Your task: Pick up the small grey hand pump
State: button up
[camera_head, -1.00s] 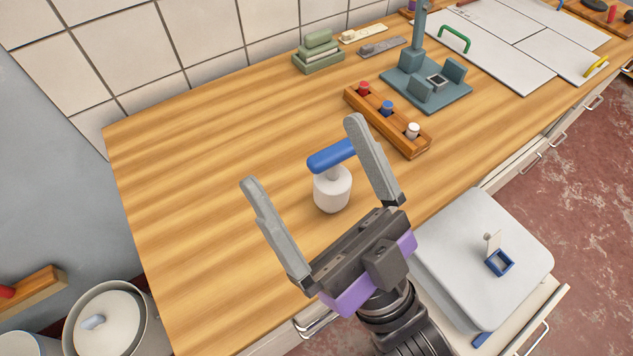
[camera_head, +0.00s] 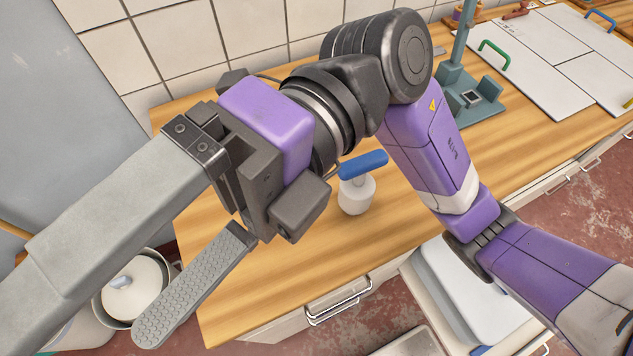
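The small hand pump (camera_head: 357,196) stands upright on the wooden worktop. It has a pale grey-white round body and a blue bar handle across its top. My gripper (camera_head: 92,312) is raised close to the camera on the left, well apart from the pump and pointing down-left. Its two grey fingers are spread wide with nothing between them. My wrist and arm pass just behind and right of the pump in the picture, and hide much of the worktop beyond it.
A lidded pale pot (camera_head: 128,296) stands below the worktop's left end, partly behind my fingers. A teal stand (camera_head: 485,105) and white boards (camera_head: 560,60) occupy the back right. The worktop (camera_head: 290,275) in front of the pump is clear.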

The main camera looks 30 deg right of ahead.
jog(key=w+d+f+m+t+h, duration=0.1)
jog(key=w+d+f+t+h, duration=0.1)
jog(key=w+f+t+h, duration=0.3)
jog(key=m+t+h+p, duration=0.3)
jog(key=m+h, duration=0.3)
jog(key=h, duration=0.5)
send_over(364, 161)
jog(key=f, duration=0.8)
jog(key=shift+w+d+f, duration=0.1)
jog(key=shift+w+d, duration=0.15)
jog(key=shift+w, duration=0.05)
jog(key=shift+d+f, duration=0.2)
jog(key=shift+f, duration=0.9)
jog(key=shift+s+a+f+p, duration=0.15)
jog(key=shift+f+p, duration=0.2)
jog(key=shift+f, duration=0.55)
jog(key=shift+a+f+p, duration=0.15)
jog(key=shift+f+p, duration=0.15)
jog(key=shift+f, duration=0.65)
jog(key=shift+s+a+f+p, duration=0.15)
jog(key=shift+f+p, duration=0.2)
jog(key=shift+f, duration=0.55)
jog(key=shift+c, duration=0.2)
jog(key=c, duration=2.1)
